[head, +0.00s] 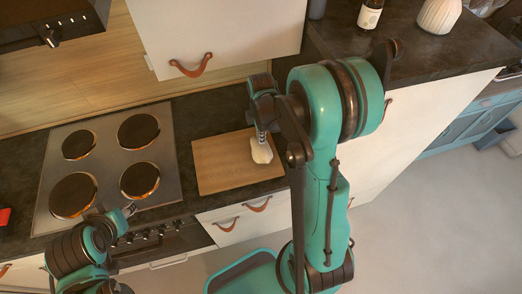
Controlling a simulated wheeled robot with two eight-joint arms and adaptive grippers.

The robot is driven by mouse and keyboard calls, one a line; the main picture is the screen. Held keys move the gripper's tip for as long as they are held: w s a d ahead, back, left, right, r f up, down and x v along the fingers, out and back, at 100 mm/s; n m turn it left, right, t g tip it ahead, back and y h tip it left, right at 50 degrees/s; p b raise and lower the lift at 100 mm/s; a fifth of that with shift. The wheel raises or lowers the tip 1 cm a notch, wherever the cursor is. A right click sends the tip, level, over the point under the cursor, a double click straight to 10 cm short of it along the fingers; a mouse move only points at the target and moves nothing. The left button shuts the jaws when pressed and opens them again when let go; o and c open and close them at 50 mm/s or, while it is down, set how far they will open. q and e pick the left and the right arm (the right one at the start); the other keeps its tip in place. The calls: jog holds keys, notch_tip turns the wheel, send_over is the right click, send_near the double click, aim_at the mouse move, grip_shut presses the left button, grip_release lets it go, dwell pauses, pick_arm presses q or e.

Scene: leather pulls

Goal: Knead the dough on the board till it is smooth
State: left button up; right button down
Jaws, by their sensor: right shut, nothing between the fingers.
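The pale dough (261,153) lies toward the right side of the wooden board (217,167) on the dark counter. My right gripper (262,137) is shut with nothing between its fingers. It points down at the dough from just above and seems to touch its top; the arm and gripper hide part of the dough and the board's right edge. My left gripper (129,210) is over the front edge of the hob, apart from the board. It is small in view and its fingers are hard to make out.
A hob (105,163) with several round plates sits left of the board. A white cabinet with a leather pull (190,67) hangs above. A bottle (370,14) and a pale vase (439,14) stand at the upper right. Open floor lies at the right.

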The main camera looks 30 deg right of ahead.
jog(key=shift+f+b, duration=0.8)
jog(key=shift+f, duration=0.3)
jog(key=shift+r, duration=0.15)
jog(key=shift+s+f, duration=0.15)
jog(key=shift+f, duration=0.05)
jog(key=shift+r, duration=0.15)
